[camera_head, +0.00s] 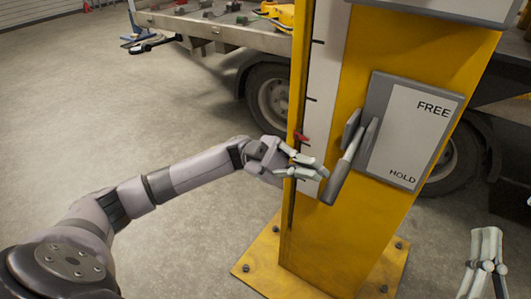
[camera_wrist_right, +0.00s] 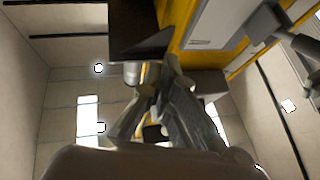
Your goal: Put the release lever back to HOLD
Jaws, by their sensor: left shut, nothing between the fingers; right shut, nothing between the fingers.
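The release lever (camera_head: 346,165) is a grey bar on a grey and white plate (camera_head: 408,115) on the yellow post. The plate reads FREE near its top and HOLD near its bottom. The lever slopes down and left from its mount, its lower end about level with the HOLD label. My left gripper (camera_head: 319,168) is shut and empty, just left of the lever in the head view; I cannot tell whether it touches it. My right gripper (camera_head: 484,264) is shut and empty at the lower right, apart from the lever. Its closed fingers also show in the right wrist view (camera_wrist_right: 150,90).
The yellow post (camera_head: 325,235) stands on a bolted base plate (camera_head: 262,262). A white strip with black marks and a red pointer (camera_head: 301,137) runs along its left side. A trailer with wheels (camera_head: 270,97) stands behind. The concrete floor (camera_head: 90,130) at left is clear.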

